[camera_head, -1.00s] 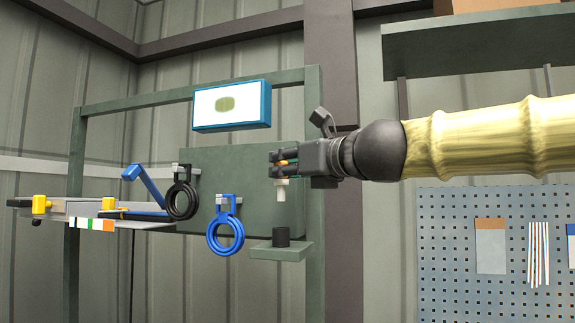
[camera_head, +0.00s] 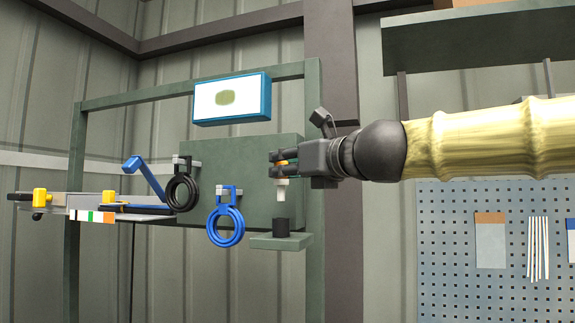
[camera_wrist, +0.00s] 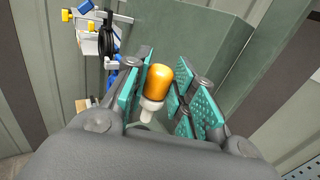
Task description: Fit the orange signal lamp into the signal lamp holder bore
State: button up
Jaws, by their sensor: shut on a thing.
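The orange signal lamp (camera_wrist: 158,82) has an orange cap and a pale base. My gripper (camera_head: 282,168) is shut on it, with the teal finger pads on either side in the wrist view (camera_wrist: 168,98). In the head view the lamp's white lower end (camera_head: 282,188) points down below the fingers. The holder (camera_head: 282,227) is a black block on a small green shelf (camera_head: 282,241). The lamp is upright above the holder, with a small gap between them. The bore itself is not visible in either view.
A blue hose ring (camera_head: 225,228) and a black ring (camera_head: 182,192) hang left of the holder. A green panel (camera_head: 245,180) stands behind the lamp. A blue-framed display (camera_head: 232,99) is above. A tray with tools (camera_head: 100,208) is at the left.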

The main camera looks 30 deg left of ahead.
aim_at(284, 198)
jog(key=shift+f+b, duration=2.9)
jog(key=shift+f, duration=0.35)
jog(key=o, duration=1.1)
jog(key=v, duration=1.2)
jog(key=shift+d, duration=0.1)
